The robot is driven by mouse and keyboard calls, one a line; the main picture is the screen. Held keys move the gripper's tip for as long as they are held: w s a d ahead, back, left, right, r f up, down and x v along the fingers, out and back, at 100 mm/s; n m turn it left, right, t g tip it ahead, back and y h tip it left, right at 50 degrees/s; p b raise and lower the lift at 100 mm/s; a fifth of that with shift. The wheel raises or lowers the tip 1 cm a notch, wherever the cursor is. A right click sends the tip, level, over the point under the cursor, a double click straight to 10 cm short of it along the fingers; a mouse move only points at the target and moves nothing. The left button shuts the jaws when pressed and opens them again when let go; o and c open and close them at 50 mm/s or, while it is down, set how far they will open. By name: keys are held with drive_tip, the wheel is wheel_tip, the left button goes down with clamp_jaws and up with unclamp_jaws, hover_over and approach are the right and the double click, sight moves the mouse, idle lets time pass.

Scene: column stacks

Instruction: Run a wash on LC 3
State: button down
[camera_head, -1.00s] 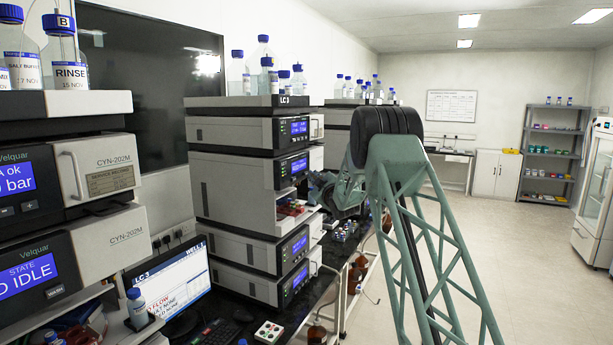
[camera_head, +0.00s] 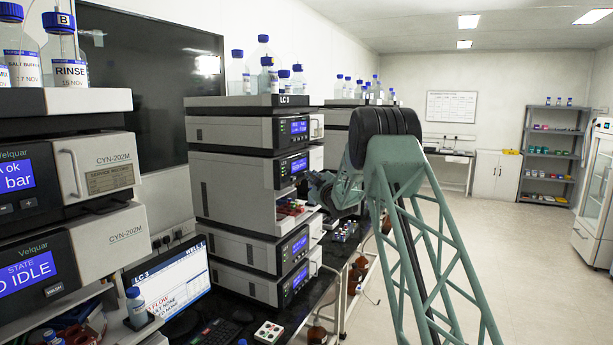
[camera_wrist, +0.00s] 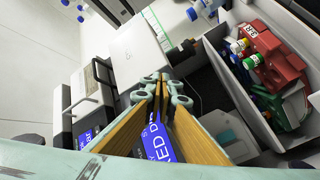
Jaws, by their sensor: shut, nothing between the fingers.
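The LC 3 stack (camera_head: 235,190) stands on the dark bench in the middle of the head view, with "LC 3" on its top edge. Several of its modules have lit blue displays (camera_head: 299,165), too small to read. A monitor headed LC 3 (camera_head: 165,285) stands at lower left. In the wrist view my gripper (camera_wrist: 160,78) is shut and empty. A blue display with part of a word, "ED D" (camera_wrist: 160,143), shows behind and between the fingers, partly hidden by them. In the head view my gripper is hard to make out beside the stack's front; contact cannot be told.
Another stack (camera_head: 95,225) with a "RINSE" bottle (camera_head: 70,72) stands close at left. In the wrist view an open tray (camera_wrist: 228,85) holds a red rack (camera_wrist: 275,60) and capped bottles beside the gripper. The floor (camera_head: 540,270) at right is clear.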

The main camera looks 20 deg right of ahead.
drive_tip(key=shift+w+a, duration=0.1)
idle(0.3)
drive_tip(key=shift+s+b, duration=0.2)
drive_tip(key=shift+b, duration=0.15)
drive_tip(key=shift+s+d+b, duration=0.45)
drive_tip(key=shift+d, duration=0.1)
idle(0.4)
drive_tip(key=shift+s+d+b, duration=1.35)
drive_tip(key=shift+s+d, duration=0.35)
drive_tip(key=shift+s, duration=0.15)
drive_tip(key=shift+a, duration=0.1)
